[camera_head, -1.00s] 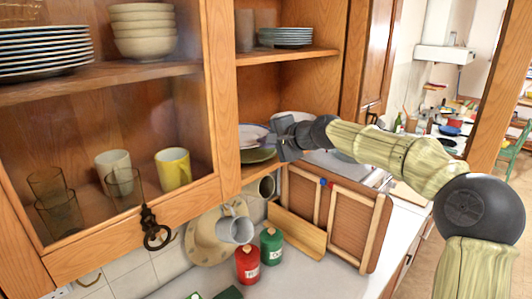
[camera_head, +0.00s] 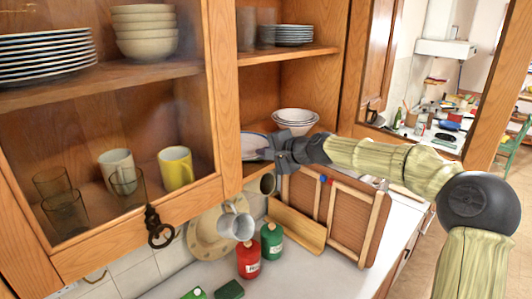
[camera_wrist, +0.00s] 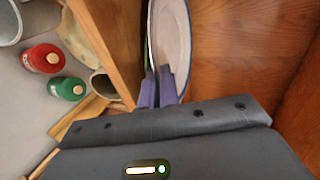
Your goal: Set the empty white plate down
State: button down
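The white plate (camera_wrist: 172,38) has a blue-grey rim and shows edge-on at the top of the wrist view. The two purple-grey fingers of my gripper (camera_wrist: 158,88) lie one on each side of its near rim, close together. In the head view my gripper (camera_head: 267,153) reaches into the open cupboard at lower-shelf height, with the plate (camera_head: 254,144) just left of it, roughly level. Nothing shows on the part of the plate in view. The plate's underside is hidden, so I cannot tell whether it touches what is below.
A stack of white bowls (camera_head: 295,119) stands behind my gripper on the lower shelf. The cupboard's upright (camera_head: 226,90) is to the left. Red (camera_head: 248,259) and green (camera_head: 272,241) canisters stand on the counter below.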

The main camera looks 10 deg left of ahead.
jog(key=c, duration=1.6)
grip_release()
jog(key=shift+c, duration=0.2)
jog(key=shift+r, duration=0.1)
jog(key=shift+s+d, duration=0.25)
jog(key=shift+d, duration=0.25)
jog(key=b+v, duration=0.5)
jog(key=v, duration=0.6)
jog(key=shift+a+r, duration=0.15)
jog(key=shift+s, duration=0.1)
